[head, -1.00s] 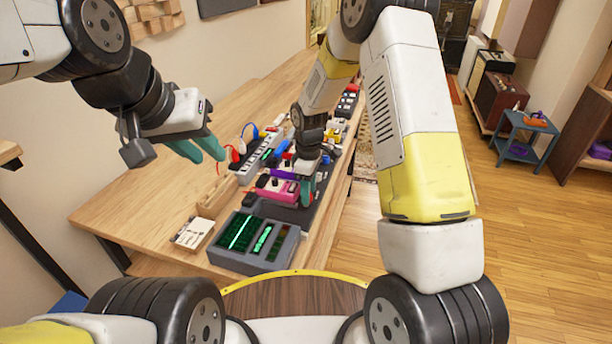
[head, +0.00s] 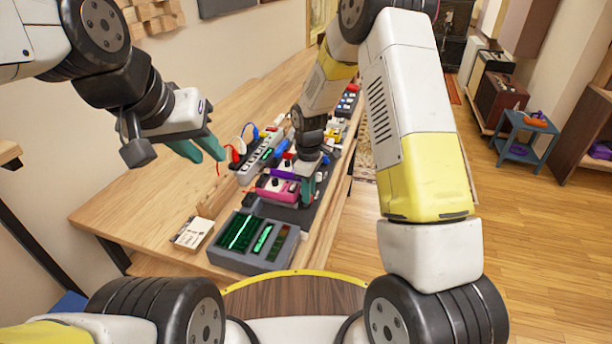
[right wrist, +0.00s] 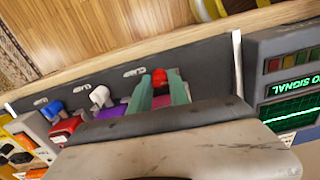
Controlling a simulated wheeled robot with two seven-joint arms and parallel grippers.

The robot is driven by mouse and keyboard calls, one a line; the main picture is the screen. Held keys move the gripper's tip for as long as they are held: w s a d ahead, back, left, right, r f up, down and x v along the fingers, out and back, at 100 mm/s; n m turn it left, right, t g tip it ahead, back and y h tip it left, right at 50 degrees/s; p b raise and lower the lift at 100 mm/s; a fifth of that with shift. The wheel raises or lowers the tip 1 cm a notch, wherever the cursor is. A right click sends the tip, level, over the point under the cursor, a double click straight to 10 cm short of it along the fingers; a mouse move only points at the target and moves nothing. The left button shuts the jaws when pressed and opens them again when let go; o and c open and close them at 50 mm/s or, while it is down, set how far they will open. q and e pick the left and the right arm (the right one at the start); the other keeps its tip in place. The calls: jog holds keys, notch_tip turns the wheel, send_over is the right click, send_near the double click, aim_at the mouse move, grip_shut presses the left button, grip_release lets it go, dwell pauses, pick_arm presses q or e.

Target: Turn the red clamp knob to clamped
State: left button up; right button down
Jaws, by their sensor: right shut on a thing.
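The red clamp knob (right wrist: 160,76) shows in the right wrist view, at the tips of my right gripper (right wrist: 159,88). The green fingers stand on either side of it and are shut on it. Only its top shows, so its turn angle cannot be told. In the head view my right gripper (head: 308,188) is low over the dark board beside the pink pedal (head: 278,189), and the knob is hidden there. My left gripper (head: 204,149) hangs above the table at the left, its green fingers close together and empty; their gap is unclear.
A white knob (right wrist: 100,95) and a blue knob (right wrist: 52,110) stand in the same row on the dark board. A grey meter box (head: 255,243) with green screens stands near the front edge. A white power strip (head: 258,155) and cables lie behind the pedals.

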jog(key=m, duration=0.3)
jog(key=shift+m, duration=0.4)
jog(key=m, duration=0.4)
jog(key=shift+m, duration=0.3)
jog(key=m, duration=0.4)
jog(key=shift+m, duration=0.3)
jog(key=shift+w+r+m, duration=0.1)
jog(key=shift+m, duration=2)
jog(key=c, duration=1.3)
grip_release()
jog(key=shift+o, duration=0.2)
